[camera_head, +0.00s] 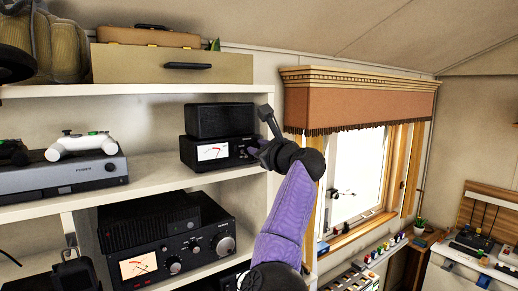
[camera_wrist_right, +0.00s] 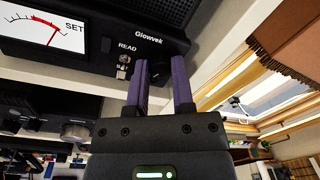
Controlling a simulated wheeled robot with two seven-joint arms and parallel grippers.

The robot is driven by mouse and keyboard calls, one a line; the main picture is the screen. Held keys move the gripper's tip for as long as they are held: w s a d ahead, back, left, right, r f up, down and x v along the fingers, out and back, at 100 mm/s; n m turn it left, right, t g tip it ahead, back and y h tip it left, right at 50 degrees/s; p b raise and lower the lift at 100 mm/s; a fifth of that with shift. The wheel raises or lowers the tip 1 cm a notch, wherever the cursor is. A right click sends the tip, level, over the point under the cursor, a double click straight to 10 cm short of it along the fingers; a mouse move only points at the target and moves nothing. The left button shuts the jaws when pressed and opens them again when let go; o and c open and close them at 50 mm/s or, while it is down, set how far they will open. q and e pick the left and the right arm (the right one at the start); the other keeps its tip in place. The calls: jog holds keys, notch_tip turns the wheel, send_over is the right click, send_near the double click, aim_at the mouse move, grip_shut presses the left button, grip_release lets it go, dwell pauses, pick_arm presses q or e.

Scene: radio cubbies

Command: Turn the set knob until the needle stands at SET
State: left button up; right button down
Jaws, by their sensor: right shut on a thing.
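The black radio meter unit (camera_head: 222,153), marked Glowvek, sits on the middle shelf. Its lit meter (camera_wrist_right: 42,27) shows at the upper left of the right wrist view, with a red arc and a thin needle. The needle leans right and lies left of the SET label (camera_wrist_right: 74,27). A small switch (camera_wrist_right: 122,68) stands under the word READ. My right gripper (camera_wrist_right: 160,66) is at the unit's front right, shut on the dark set knob (camera_wrist_right: 160,75), which the fingers partly hide. In the head view my right gripper (camera_head: 256,150) covers the knob. My left gripper is not in view.
A black speaker box (camera_head: 221,120) sits on top of the unit. A larger radio (camera_head: 166,250) stands on the shelf below. A console with a white controller (camera_head: 83,145) is to the left. The window and its curtain box (camera_head: 360,100) are close on the right.

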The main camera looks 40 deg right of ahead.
jog(key=shift+f, duration=0.2)
jog(key=c, duration=0.8)
grip_release()
jog(key=shift+r, duration=0.1)
jog(key=shift+o, duration=0.2)
jog(key=shift+s, duration=0.1)
jog(key=s+a+b, duration=0.1)
jog(key=s+b, duration=0.4)
jog(key=s, duration=0.4)
jog(key=shift+s+a+b, duration=0.3)
jog(key=shift+s+a, duration=0.05)
